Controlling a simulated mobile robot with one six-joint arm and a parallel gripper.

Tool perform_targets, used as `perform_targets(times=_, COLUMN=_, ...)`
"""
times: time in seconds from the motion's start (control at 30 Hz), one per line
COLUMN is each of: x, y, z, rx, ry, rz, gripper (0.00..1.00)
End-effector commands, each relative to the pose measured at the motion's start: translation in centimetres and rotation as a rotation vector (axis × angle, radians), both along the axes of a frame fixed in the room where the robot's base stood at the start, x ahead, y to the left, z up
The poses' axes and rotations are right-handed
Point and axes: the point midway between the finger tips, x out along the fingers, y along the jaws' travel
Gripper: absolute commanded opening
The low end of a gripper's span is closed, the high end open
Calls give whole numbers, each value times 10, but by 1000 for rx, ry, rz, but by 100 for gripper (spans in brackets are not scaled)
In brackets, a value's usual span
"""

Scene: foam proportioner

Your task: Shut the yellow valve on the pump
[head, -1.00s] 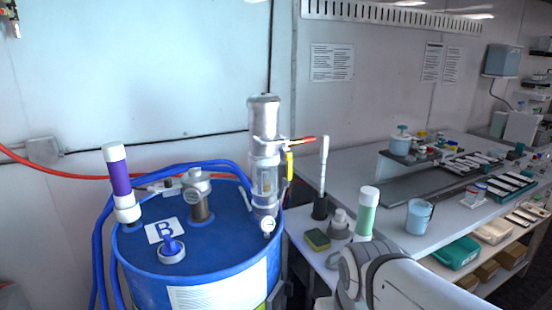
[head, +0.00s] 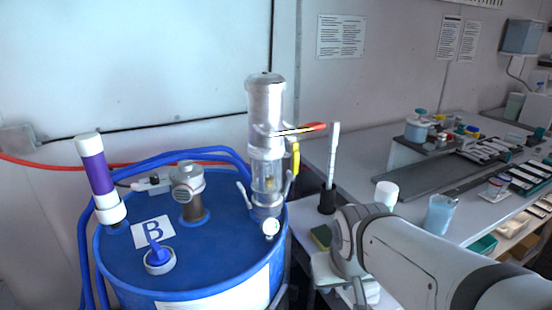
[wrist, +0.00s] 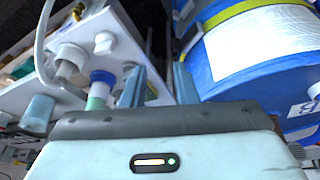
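The yellow valve (head: 295,160) shows in the head view as a short yellow handle. The pump stands on the blue drum (head: 200,262). My arm reaches in from the lower right in the head view, below and right of the valve; its fingers are hidden there. In the wrist view, my gripper (wrist: 160,82) has its two fingers apart with nothing between them. The drum's side (wrist: 212,62) is right of the fingers there. The valve is not in the wrist view.
A black holder with a white stick (head: 328,200), a sponge (head: 321,237) and a white-capped bottle (head: 387,192) crowd the bench corner by my arm. Blue hoses (head: 85,235) loop around the drum. A purple cylinder (head: 98,172) stands at its left. Space above my arm looks clear.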

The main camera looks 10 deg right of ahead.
Motion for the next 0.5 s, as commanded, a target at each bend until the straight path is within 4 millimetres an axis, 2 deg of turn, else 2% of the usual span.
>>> perform_targets(times=0.13, x=72, y=-26, z=4, rx=-59, ry=-235, rz=-42, gripper=26)
perform_targets(times=0.2, x=111, y=-37, z=13, rx=-77, ry=-377, rz=-44, gripper=26)
perform_targets(times=0.33, x=175, y=-48, z=34, rx=-84, ry=-636, rz=-15, gripper=26)
perform_targets(times=0.4, x=204, y=-43, z=44, rx=-44, ry=-760, rz=35, gripper=26)
perform_targets(times=0.5, x=236, y=-36, z=59, rx=8, ry=-924, rz=106, gripper=26)
